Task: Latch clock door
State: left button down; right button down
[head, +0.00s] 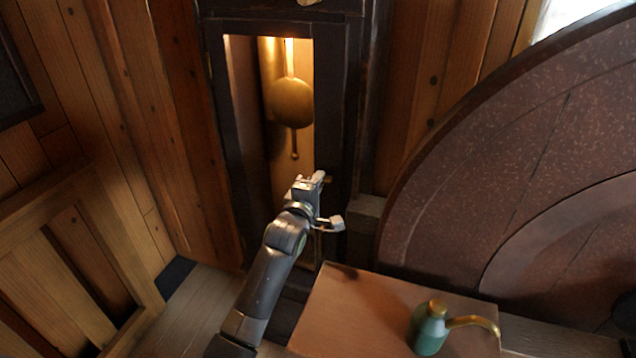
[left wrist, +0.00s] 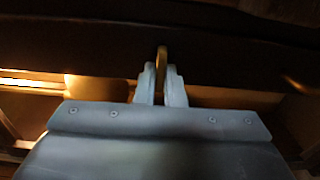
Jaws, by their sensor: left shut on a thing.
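The tall dark clock (head: 363,100) stands against the back wall. Its dark-framed door (head: 329,110) shows a lit case with a brass pendulum (head: 291,102) behind it. Whether the door is flush with the case, I cannot tell. My left gripper (head: 322,179) is at the right side of the door frame, low down. In the left wrist view, its two fingers (left wrist: 161,85) are shut on a small upright brass piece, seemingly the latch (left wrist: 161,58), in front of a dark bar. In the head view the gripper mostly hides this piece. My right gripper is not in view.
A wooden table (head: 345,310) with a green and brass oil can (head: 431,330) stands at the front right. A large dark red round disc (head: 480,150) fills the right side. A wooden panelled frame (head: 70,260) stands at left, with bare floor (head: 190,310) beside it.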

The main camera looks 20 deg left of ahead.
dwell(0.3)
pick_arm(q)
jog(key=c, duration=1.5)
grip_release()
jog(key=shift+c, duration=0.2)
jog(key=s+b, duration=0.3)
jog(key=s, duration=1.4)
jog(key=shift+s+a, duration=0.2)
jog(key=shift+a, duration=0.1)
